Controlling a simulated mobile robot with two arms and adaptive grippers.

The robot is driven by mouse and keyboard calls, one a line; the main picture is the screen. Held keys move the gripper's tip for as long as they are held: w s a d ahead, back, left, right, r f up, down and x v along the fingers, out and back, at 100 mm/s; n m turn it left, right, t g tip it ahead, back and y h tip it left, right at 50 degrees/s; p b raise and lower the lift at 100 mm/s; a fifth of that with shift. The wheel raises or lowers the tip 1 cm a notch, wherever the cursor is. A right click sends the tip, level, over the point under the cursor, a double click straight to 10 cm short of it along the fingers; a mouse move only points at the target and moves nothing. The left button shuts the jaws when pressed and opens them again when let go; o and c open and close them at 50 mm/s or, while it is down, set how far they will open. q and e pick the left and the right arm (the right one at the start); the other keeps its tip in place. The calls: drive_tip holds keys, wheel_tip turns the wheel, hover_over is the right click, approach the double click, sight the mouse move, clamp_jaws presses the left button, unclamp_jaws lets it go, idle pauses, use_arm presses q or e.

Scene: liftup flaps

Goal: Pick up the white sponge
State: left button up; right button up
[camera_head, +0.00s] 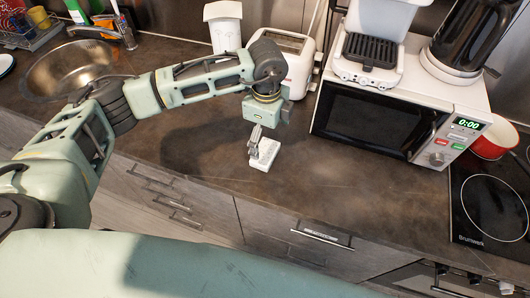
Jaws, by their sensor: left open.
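The white sponge (267,157) lies on the dark brown countertop, in front of the white toaster and left of the microwave. My left gripper (254,148) points down right at the sponge, with its fingers over the sponge's left part. It is open, and part of the sponge is hidden behind the fingers. I cannot tell whether the fingers touch the sponge. My right gripper is not in view.
A white toaster (297,62) and a microwave (370,122) stand behind and to the right. A sink (70,68) is at the left and a black cooktop (492,210) at the right. The countertop (330,185) in front of the microwave is clear.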

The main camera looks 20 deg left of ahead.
sight(267, 152)
use_arm(q)
drive_tip(key=f+p, duration=0.3)
drive_tip(key=f, duration=0.3)
drive_tip(key=shift+w+f, duration=0.2)
drive_tip(key=shift+f, duration=0.55)
drive_tip(key=c, duration=1)
drive_tip(key=shift+d+r, duration=0.1)
drive_tip(key=shift+w+r+b, duration=0.1)
drive_tip(key=shift+r+b, duration=0.2)
drive_tip(key=shift+r, duration=0.3)
wheel_tip(267, 152, up, 3)
drive_tip(key=shift+f+b, duration=0.2)
drive_tip(key=shift+b, duration=0.6)
drive_tip(key=s+d+r+b, duration=0.4)
drive_tip(key=d+r, duration=0.3)
drive_tip(key=d, duration=0.4)
